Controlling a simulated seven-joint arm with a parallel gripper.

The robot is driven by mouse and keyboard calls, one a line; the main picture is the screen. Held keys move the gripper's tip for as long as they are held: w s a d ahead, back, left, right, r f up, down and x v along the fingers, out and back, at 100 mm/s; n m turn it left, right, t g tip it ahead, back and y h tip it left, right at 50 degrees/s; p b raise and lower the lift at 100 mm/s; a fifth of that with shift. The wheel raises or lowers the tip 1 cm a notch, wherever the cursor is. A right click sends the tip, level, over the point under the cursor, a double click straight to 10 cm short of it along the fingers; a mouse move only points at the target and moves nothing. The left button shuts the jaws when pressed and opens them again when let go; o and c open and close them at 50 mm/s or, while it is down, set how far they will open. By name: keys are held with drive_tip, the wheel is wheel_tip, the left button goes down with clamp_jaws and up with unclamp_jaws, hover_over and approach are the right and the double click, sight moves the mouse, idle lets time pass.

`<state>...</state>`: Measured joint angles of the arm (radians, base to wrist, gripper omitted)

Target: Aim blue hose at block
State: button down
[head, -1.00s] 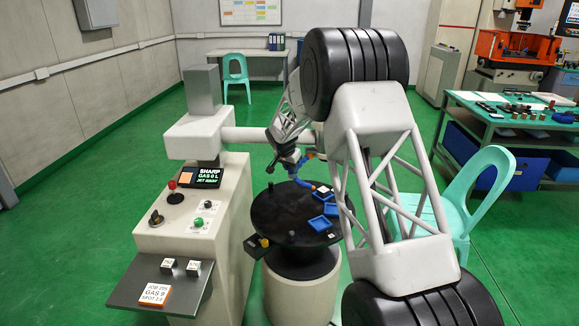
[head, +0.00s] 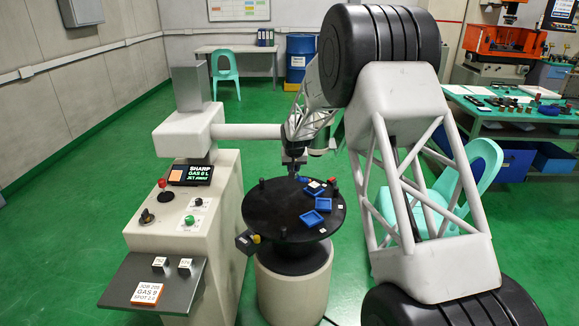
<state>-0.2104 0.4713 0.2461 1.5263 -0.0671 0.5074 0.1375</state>
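My gripper (head: 294,171) points down at the back of the round black table (head: 270,222). Its fingers are dark and too small to tell whether they are open or shut. A small bit of the blue hose (head: 303,179) shows just right of the fingertips; the rest is hidden behind my gripper, and I cannot tell where its nozzle points or whether the fingers touch it. A small pale block-like piece (head: 314,185) lies on the table right of the hose; I cannot tell for sure that it is the block.
Blue trays (head: 311,219) (head: 323,205) lie on the table's right side. A control console (head: 188,215) with a lit screen (head: 190,174) stands left, its beige arm reaching behind the table. A turquoise chair (head: 470,185) stands right. The table's left part is mostly clear.

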drive_tip(key=shift+s+d+f+n+g+y, duration=0.15)
drive_tip(key=shift+d+n+y, duration=0.15)
drive_tip(key=shift+d+n, duration=0.55)
drive_tip(key=shift+d+n+g+y, duration=0.15)
drive_tip(key=shift+d+n+y, duration=0.15)
drive_tip(key=shift+d+n, duration=0.55)
drive_tip(key=shift+a, duration=0.1)
drive_tip(key=c, duration=0.9)
unclamp_jaws()
drive_tip(key=shift+r, duration=0.25)
drive_tip(key=shift+v, duration=3.75)
drive_tip(key=shift+s, duration=0.1)
